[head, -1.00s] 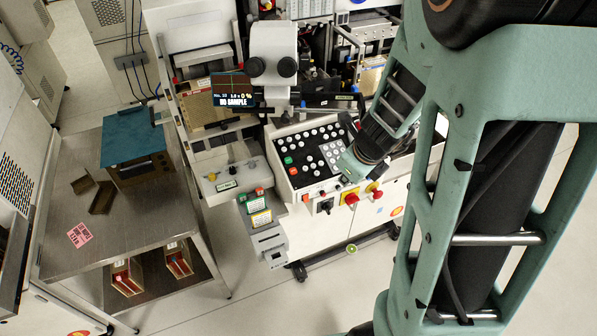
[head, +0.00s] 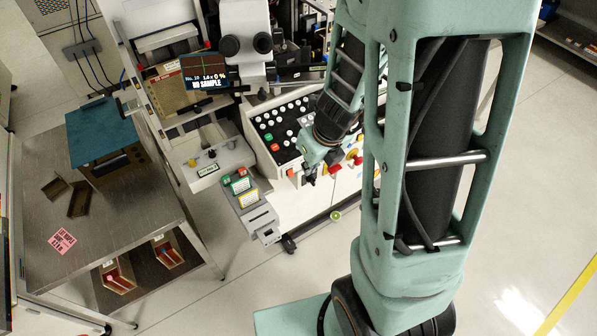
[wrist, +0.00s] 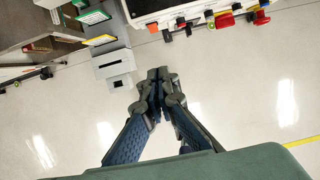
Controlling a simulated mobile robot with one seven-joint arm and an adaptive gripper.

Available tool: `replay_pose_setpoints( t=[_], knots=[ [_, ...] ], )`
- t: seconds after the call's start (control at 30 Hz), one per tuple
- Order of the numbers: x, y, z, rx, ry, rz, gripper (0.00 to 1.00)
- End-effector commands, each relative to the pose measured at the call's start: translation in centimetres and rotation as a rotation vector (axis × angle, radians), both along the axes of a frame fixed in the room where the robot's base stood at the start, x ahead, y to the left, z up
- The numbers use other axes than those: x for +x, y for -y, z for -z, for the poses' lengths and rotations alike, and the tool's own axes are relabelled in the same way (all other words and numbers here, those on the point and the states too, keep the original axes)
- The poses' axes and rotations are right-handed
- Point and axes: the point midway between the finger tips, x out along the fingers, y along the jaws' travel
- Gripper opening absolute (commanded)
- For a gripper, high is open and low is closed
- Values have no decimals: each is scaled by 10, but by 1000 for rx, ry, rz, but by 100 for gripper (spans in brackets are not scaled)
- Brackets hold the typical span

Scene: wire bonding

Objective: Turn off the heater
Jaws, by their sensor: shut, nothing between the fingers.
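My gripper (head: 310,176) is shut and empty. In the head view it hangs at the front edge of the button console (head: 262,124), over its front panel. In the wrist view its fingertips (wrist: 158,76) show against the floor, short of the console's front. I cannot read which control is the heater's.
A white control box (head: 215,166) with knobs stands left of the console. A screen (head: 205,73) reads NO SAMPLE. A steel table (head: 130,240) at left bears a blue-topped box (head: 102,133) and small brown trays. The floor in front is clear.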

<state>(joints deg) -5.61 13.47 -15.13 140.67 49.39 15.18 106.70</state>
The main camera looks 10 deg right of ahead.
Motion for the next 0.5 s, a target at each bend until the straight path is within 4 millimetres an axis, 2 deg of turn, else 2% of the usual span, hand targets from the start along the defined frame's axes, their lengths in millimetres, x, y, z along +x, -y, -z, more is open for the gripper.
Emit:
replay_pose_setpoints(
  t=[0.17, 0.5],
  knots=[
    [4, -1, 22, -1, -2, 0, 0],
    [23, -7, 81, -1, -2, 0, 0]
  ],
)
